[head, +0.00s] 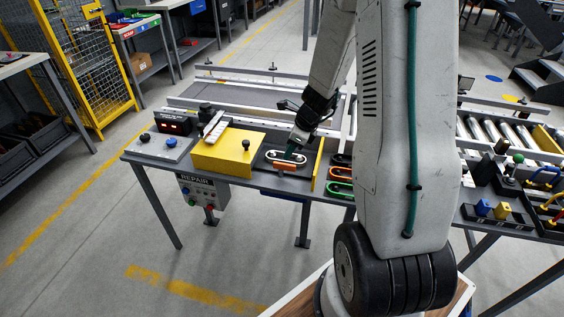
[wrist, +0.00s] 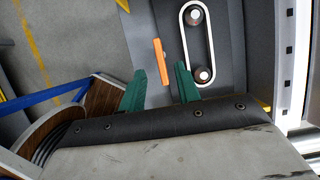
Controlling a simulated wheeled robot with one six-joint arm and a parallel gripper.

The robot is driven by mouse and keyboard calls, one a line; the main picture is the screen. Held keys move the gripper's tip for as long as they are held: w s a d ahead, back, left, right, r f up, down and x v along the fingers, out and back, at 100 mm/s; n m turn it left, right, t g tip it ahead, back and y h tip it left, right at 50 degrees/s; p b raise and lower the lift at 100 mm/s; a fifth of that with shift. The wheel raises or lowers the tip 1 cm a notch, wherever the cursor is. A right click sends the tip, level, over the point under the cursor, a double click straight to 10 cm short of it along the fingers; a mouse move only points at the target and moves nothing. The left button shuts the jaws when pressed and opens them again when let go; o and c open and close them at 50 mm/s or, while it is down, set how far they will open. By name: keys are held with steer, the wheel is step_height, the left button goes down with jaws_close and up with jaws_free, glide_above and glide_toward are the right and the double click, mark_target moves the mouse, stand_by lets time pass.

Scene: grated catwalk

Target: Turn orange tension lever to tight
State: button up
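The orange tension lever (wrist: 159,55) is a short flat bar on a dark grey panel, just left of a belt loop in the wrist view. In the head view the lever (head: 286,168) lies at the near side of the belt loop (head: 287,157). The pale belt (wrist: 183,45) runs around two round pulleys. My gripper (wrist: 160,69) is open, its green fingers apart, with the lever's near end between them in the picture; contact cannot be told. In the head view my gripper (head: 296,146) is above the panel and partly covers the belt. No tight marking is readable.
A yellow block (head: 227,152) stands left of the panel, and a thin yellow upright plate (head: 319,165) stands to its right. Red, orange and green loops (head: 340,172) lie beyond that plate. A grey conveyor (head: 235,97) runs behind.

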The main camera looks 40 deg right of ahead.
mark_target(282, 164)
steer(key=x, duration=0.6)
steer(key=shift+w+a+f, duration=0.15)
steer(key=shift+a+f, duration=0.05)
steer(key=shift+f, duration=0.15)
jaws_close()
